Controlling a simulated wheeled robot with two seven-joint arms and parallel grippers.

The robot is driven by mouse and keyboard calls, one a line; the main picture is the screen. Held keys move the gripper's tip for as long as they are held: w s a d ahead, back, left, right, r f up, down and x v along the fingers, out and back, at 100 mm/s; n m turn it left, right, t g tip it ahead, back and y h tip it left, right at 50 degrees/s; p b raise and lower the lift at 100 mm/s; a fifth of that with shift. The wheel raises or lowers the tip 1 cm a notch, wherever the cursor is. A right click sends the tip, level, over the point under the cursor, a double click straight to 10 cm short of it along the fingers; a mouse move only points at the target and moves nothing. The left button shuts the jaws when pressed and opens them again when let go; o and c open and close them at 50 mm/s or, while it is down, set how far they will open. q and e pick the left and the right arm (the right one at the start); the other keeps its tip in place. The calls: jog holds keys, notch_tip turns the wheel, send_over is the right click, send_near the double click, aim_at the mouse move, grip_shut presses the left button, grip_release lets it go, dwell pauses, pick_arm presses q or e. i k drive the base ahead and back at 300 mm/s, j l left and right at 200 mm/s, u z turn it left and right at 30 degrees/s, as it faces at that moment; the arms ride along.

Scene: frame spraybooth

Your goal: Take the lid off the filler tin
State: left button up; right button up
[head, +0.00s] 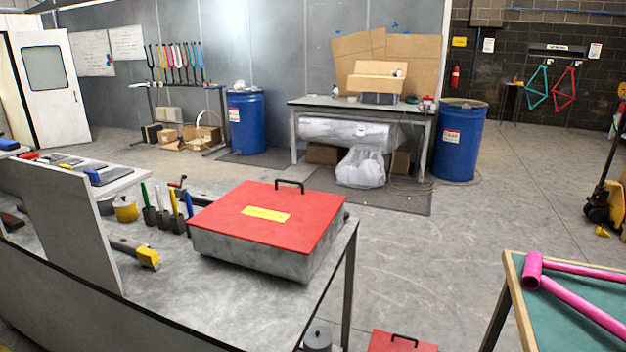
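A small yellow tin (126,211) stands on the grey bench at the left, just behind the upright panel; its label is too small to read. A grey tin (105,206) is beside it, partly hidden by the panel. Another grey tin (317,340) with a knob-like top shows low at the bottom edge, below the bench. I cannot tell which is the filler tin, nor make out a separate lid on the yellow one. Neither of my grippers is in view.
A large grey box (248,250) with a red, black-handled lid (290,222) fills the bench's right end. A green-topped table (560,315) holds a pink frame (575,300). Open floor lies between.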

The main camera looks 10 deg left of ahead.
aim_at(124, 201)
jog(key=j+z, duration=0.2)
jog(key=j, duration=1.05)
jog(key=j+z, duration=0.2)
jog(key=j, duration=1.1)
jog(key=k, duration=0.05)
